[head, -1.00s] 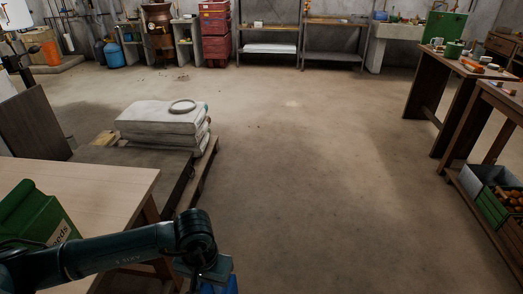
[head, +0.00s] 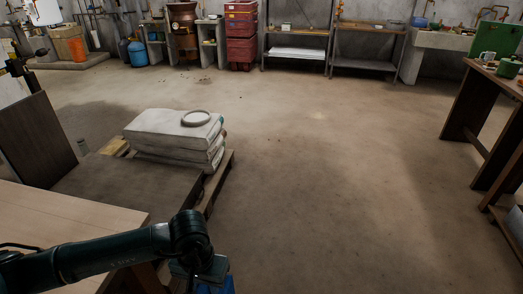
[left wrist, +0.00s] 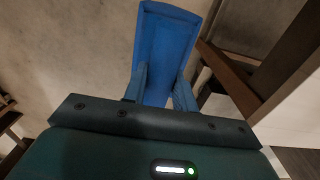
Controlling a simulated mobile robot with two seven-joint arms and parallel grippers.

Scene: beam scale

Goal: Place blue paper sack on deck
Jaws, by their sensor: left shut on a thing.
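The blue paper sack (left wrist: 168,45) is between the two fingers of my left gripper (left wrist: 159,85) in the left wrist view. It hangs over the concrete floor. In the head view only a small blue part of the sack (head: 215,287) shows at the bottom edge, below my left wrist. The dark, flat deck (head: 120,188) of the scale lies ahead and to the left, and its visible top is bare near me. The sack is apart from the deck, nearer to me and to its right. My right gripper is not in view.
A stack of pale sacks with a grey ring (head: 196,118) lies at the deck's far right, on a wooden pallet (head: 222,172). A light wooden table (head: 60,215) is at lower left. A dark upright panel (head: 37,140) stands left. The middle floor (head: 310,190) is clear.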

